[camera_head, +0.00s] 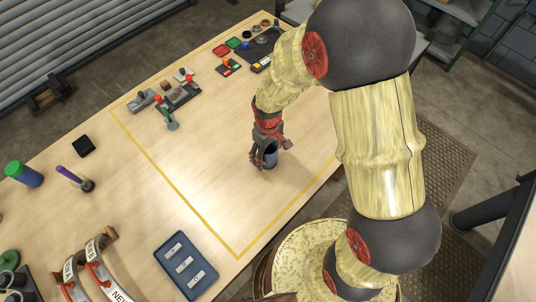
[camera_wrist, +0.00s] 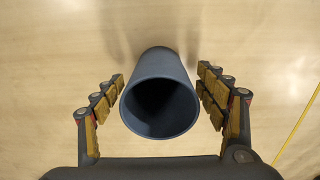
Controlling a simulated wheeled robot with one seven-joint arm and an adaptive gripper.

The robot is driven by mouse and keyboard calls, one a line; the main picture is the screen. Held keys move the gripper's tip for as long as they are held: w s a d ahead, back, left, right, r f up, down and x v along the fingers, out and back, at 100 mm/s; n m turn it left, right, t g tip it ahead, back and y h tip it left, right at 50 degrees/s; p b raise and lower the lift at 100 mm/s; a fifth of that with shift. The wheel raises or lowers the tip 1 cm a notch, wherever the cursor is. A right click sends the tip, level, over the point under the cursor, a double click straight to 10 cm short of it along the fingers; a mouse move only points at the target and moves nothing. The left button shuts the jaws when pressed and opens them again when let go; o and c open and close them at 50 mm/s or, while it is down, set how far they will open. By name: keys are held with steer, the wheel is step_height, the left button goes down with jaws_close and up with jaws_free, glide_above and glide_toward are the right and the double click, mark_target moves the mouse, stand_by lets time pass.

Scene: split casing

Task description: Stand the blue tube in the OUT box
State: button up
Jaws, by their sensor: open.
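A blue-grey hollow tube (camera_wrist: 160,62) stands on the table with its open end facing up at the wrist camera. My gripper (camera_wrist: 161,82) is open, with one finger on each side of the tube. A small gap shows between the tube and each finger. In the head view, my gripper (camera_head: 268,152) is low over the table around the tube (camera_head: 271,157), which is partly hidden by the fingers. No box with a readable OUT label shows. A blue tray (camera_head: 204,281) with several pale strips lies at the front left; I cannot read its markings.
A green-capped blue cylinder (camera_head: 29,177), a holder with a purple stick (camera_head: 80,181) and a black block (camera_head: 83,146) are at left. Curved, labelled pieces (camera_head: 112,270) stand at front left. Clamps and small parts (camera_head: 179,97) lie at the back. The yellow-outlined area is mostly clear.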

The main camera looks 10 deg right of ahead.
steer(key=shift+f, duration=0.4)
steer(key=shift+c, duration=0.6)
steer(key=c, duration=1.1)
steer(key=shift+r, duration=0.1)
steer(key=shift+c, duration=0.9)
